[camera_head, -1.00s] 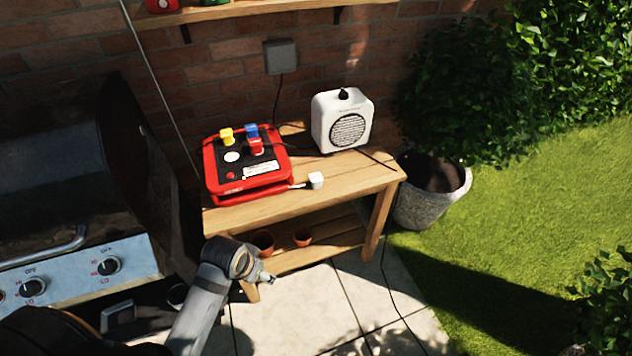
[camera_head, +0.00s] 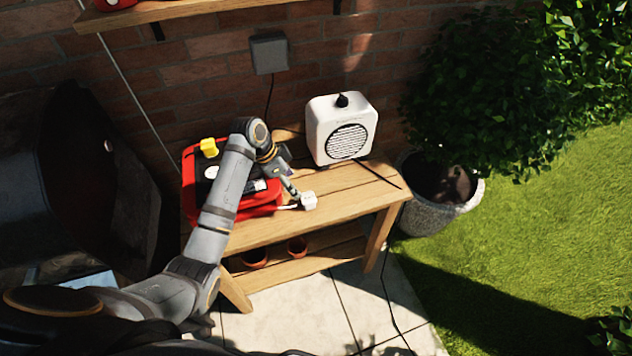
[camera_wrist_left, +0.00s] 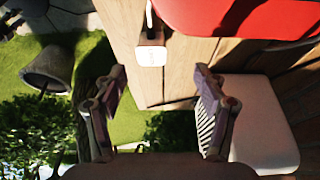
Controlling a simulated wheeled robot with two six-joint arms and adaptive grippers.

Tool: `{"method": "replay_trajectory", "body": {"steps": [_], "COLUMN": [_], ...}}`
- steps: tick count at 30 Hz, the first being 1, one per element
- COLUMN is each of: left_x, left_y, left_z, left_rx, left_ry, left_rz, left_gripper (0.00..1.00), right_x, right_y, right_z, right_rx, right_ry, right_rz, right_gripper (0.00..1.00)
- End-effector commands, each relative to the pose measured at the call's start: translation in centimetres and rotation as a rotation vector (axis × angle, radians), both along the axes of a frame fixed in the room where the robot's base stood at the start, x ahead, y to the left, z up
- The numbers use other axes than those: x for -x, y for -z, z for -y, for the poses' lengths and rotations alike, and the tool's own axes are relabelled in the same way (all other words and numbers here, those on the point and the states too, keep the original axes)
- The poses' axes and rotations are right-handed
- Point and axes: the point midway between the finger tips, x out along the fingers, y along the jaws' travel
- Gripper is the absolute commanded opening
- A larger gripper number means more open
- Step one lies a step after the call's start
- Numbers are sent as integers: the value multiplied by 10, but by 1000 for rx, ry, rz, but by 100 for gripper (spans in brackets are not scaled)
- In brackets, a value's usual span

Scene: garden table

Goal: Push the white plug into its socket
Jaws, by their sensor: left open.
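The white plug (camera_head: 309,201) lies at the right of the red socket box (camera_head: 262,209) on the wooden table, its cable toward the box. It also shows in the left wrist view (camera_wrist_left: 150,56). My left gripper (camera_head: 294,190) is just beside the plug in the head view. In the wrist view, its spread fingers (camera_wrist_left: 160,72) are empty and point toward the plug, which is ahead of them. A yellow plug (camera_head: 208,147) is on the box. My right gripper is not in view.
A white heater or speaker (camera_head: 341,130) stands behind the plug on the table (camera_head: 330,205). The table's right front is clear. A grey wall box (camera_head: 269,54) with a cable hangs above. A potted shrub (camera_head: 432,220) stands at the right, a grill (camera_head: 85,190) at the left.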

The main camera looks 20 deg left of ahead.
Motion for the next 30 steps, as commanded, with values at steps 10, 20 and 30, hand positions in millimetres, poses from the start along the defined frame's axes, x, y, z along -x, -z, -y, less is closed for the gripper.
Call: {"method": "replay_trajectory", "body": {"steps": [10, 20, 30], "left_x": [0, -9, -11], "left_y": [1, 43, 49], "left_z": [0, 16, 18], "left_rx": [1, 2, 0], "left_ry": [2, 1, 1], "left_rz": [-1, -3, 0], "left_gripper": [72, 72, 72], "right_x": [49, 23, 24], "right_y": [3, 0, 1], "right_z": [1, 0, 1], "right_rx": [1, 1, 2], "right_ry": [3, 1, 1], "right_rz": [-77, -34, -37], "right_gripper": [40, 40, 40]}}
